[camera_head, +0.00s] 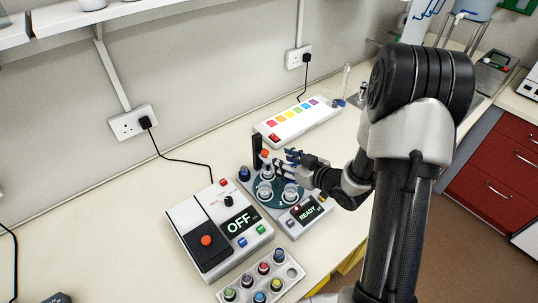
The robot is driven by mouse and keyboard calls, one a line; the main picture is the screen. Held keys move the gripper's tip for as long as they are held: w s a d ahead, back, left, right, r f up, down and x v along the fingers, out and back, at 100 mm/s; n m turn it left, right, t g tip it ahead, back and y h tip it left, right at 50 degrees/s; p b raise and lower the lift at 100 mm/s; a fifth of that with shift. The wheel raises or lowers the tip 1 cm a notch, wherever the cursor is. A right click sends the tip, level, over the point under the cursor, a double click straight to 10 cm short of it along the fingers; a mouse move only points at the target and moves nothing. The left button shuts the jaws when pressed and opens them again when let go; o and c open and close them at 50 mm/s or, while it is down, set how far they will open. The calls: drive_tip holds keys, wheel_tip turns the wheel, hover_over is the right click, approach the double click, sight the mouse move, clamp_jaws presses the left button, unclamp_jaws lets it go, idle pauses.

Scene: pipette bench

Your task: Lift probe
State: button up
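A grey-white device (320,219) with a READY display stands on the bench in the middle of the view. It carries a teal round plate (268,201) with several small clear glass vessels (291,193). A black upright post (257,148) rises at its back, with a small orange-red-topped part (265,154) beside it. This may be the probe, but it is too small to tell. My gripper (281,163) reaches in from the right, just above the plate and near that part. Its fingers are small and partly overlap the device, so contact and opening are unclear.
A box with an OFF display (212,262) stands at left front. A rack of coloured-top vials (294,272) lies in front of the device. A white strip with coloured squares (299,122) lies behind. A clear cylinder (345,80) stands near the sink.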

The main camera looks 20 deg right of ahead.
sight(265, 151)
drive_tip(key=b+x, duration=0.1)
drive_tip(key=x, duration=0.7)
drive_tip(key=shift+w+f, duration=0.15)
drive_tip(key=shift+w, duration=0.05)
clamp_jaws()
idle(0.4)
